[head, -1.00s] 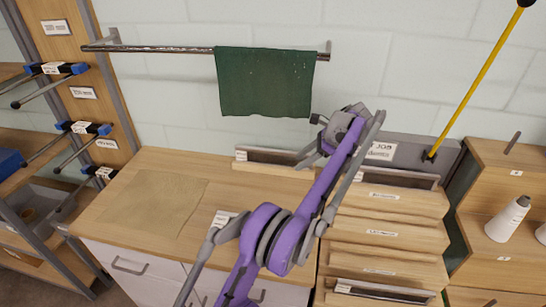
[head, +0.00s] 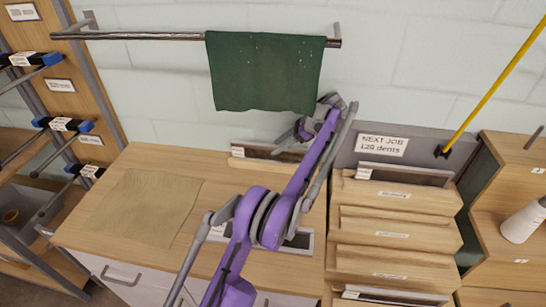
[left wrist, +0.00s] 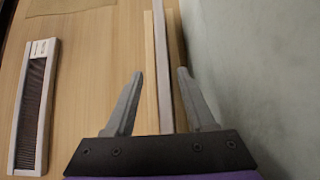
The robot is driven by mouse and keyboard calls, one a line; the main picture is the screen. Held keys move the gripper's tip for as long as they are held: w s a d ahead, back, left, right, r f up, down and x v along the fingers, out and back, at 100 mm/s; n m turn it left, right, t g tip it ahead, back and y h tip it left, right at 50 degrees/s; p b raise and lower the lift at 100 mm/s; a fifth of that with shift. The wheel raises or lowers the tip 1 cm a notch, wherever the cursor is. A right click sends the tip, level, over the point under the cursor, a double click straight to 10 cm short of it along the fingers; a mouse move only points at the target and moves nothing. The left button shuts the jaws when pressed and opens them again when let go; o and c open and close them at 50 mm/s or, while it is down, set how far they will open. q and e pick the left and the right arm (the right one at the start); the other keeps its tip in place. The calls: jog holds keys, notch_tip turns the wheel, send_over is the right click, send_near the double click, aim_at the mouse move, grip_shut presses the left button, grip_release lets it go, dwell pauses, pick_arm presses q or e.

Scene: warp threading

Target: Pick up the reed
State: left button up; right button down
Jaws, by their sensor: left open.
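A reed (head: 280,153) with a pale frame and dark dents stands in a wooden holder at the back of the bench, by the wall. In the left wrist view its grey top edge (left wrist: 170,65) runs between my open fingers. My left gripper (head: 288,140) is open and pointed down at its right part; in the left wrist view the gripper (left wrist: 160,90) straddles the reed's line, and contact cannot be told. A second reed (head: 306,241) lies flat on the bench, partly behind my arm; it also shows in the left wrist view (left wrist: 35,105). My right gripper is out of view.
A stepped wooden rack (head: 395,225) with labelled slots holds reeds at right, below a "NEXT JOB 120 dents" sign (head: 382,145). A green cloth (head: 265,70) hangs on a wall rail above my gripper. A brown mat (head: 150,205) lies at the bench's left.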

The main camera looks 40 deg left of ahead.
aim_at(267, 150)
pick_arm(q)
jog(key=shift+a+f, duration=0.25)
jog(key=shift+a, duration=0.05)
jog(key=x, duration=0.5)
jog(key=shift+s+a+r, duration=0.1)
jog(key=shift+a+r, duration=0.1)
jog(key=shift+a, duration=0.05)
jog(key=shift+c, duration=0.2)
grip_shut()
dwell(0.9)
